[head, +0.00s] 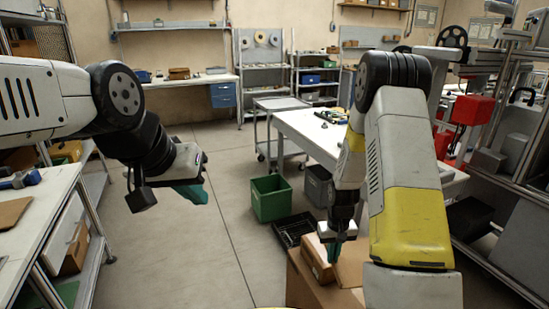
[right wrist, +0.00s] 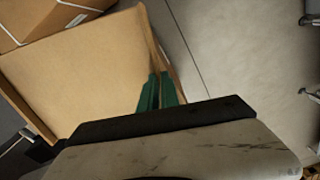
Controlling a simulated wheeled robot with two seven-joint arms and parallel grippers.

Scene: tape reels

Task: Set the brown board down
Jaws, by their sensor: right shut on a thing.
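My right gripper (head: 333,250) points down at a brown cardboard panel (head: 352,264) low in front of me. In the right wrist view its green fingers (right wrist: 160,92) are shut on the edge of a thin brown board (right wrist: 164,58). A wide tan cardboard surface (right wrist: 75,75) lies to the left of the fingers; I cannot tell whether it is separate from the board. My left gripper (head: 192,192) hangs over the open floor, away from the board. Its teal fingers are seen from the side and their gap does not show.
A cardboard box (head: 304,287) stands below my right gripper, with a strapped carton (head: 316,256) beside it. A green bin (head: 270,198), a grey bin (head: 317,186) and a black crate (head: 292,230) stand on the floor. A white table (head: 310,130) is behind. Floor at centre left is clear.

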